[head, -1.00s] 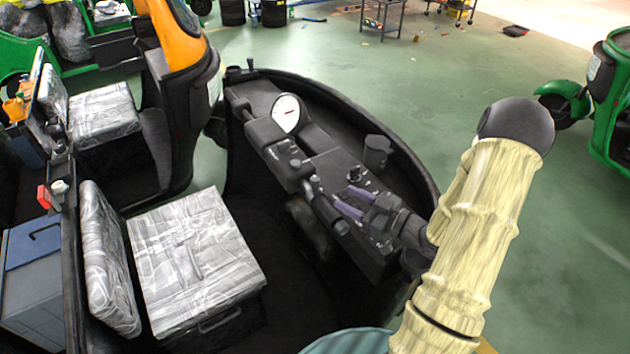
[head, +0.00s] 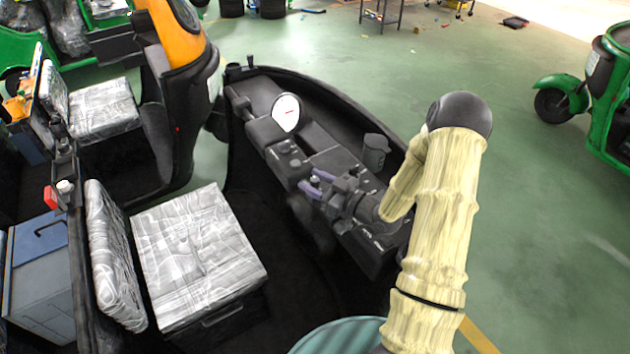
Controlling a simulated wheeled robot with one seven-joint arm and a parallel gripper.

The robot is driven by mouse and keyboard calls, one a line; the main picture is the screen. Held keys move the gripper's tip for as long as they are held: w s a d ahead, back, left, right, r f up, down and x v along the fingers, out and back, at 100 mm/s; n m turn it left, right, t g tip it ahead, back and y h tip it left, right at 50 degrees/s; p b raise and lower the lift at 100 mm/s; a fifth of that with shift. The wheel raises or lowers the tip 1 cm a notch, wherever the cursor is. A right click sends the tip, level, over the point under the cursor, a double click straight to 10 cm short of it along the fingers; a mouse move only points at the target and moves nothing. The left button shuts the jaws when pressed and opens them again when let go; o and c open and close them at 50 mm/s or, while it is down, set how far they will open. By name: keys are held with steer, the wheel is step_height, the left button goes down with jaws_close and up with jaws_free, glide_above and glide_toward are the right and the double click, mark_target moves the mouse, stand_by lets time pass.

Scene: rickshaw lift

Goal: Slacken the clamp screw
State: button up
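My gripper (head: 314,182) reaches in from the right over the dashboard of the black vehicle. Its two purple-grey fingers are apart and point left at the dark handlebar assembly (head: 290,165). The fingertips are beside or over the right part of this assembly; I cannot tell whether they touch it. I cannot pick out the clamp screw: the parts there are small and dark, and my gripper and wrist cover much of the right handlebar.
A white round gauge (head: 286,113) stands upright on the dashboard. A dark cup-like holder (head: 375,152) is close to my forearm. A plastic-wrapped seat (head: 196,256) is at lower left. Green floor (head: 540,230) lies open to the right, with a green vehicle (head: 607,90) beyond.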

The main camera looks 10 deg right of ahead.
jaws_close()
steer(key=shift+w+f+n+g+y+b, duration=0.1)
steer(key=shift+n+g+y+b, duration=0.6)
steer(key=shift+g+y, duration=0.1)
steer(key=shift+n+g+y+b, duration=0.55)
steer(key=shift+n+g+y, duration=0.85)
steer(key=shift+g, duration=0.5)
steer(key=shift+o, duration=0.2)
jaws_free()
